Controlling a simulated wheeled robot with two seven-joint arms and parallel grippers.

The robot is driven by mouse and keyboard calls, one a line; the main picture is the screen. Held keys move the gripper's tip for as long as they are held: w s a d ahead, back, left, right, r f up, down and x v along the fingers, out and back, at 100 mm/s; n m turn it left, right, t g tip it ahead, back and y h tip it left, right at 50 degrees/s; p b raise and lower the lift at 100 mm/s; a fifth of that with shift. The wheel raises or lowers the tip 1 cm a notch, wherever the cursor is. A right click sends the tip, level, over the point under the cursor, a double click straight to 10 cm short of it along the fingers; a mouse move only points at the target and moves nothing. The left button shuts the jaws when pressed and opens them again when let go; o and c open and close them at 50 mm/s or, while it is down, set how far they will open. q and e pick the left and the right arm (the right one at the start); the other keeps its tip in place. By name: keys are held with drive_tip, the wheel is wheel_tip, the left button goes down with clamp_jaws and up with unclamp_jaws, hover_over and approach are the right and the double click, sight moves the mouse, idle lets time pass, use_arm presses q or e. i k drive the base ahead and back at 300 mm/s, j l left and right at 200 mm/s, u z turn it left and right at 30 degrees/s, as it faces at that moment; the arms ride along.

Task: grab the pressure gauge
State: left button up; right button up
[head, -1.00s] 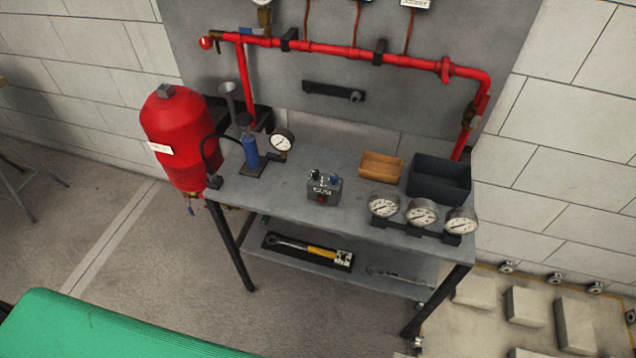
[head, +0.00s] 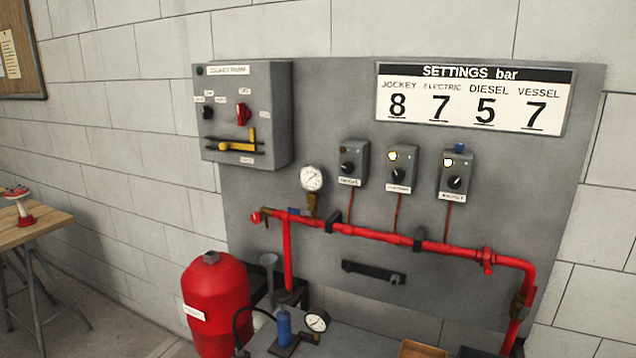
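A round white-faced pressure gauge (head: 312,179) stands upright on a brass fitting at the left end of the red pipe (head: 400,237) on the grey wall panel. A second gauge (head: 317,321) sits lower, beside the blue hand pump (head: 284,325) on the bench. The three gauges in the rack on the bench's right side are out of the picture now. Neither of my grippers shows in the head view.
A grey control box (head: 245,115) and three small switch boxes hang on the panel. The settings board (head: 470,98) reads 8, 7, 5, 7. A red vessel (head: 215,305) stands left of the bench. A wooden table (head: 30,225) is at far left.

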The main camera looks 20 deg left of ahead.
sight(312, 177)
drive_tip(key=i+j, duration=0.15)
drive_tip(key=j, duration=0.2)
drive_tip(key=i+j, duration=0.2)
drive_tip(key=j, duration=0.15)
drive_tip(key=i+j+z, duration=0.1)
drive_tip(key=j, duration=0.25)
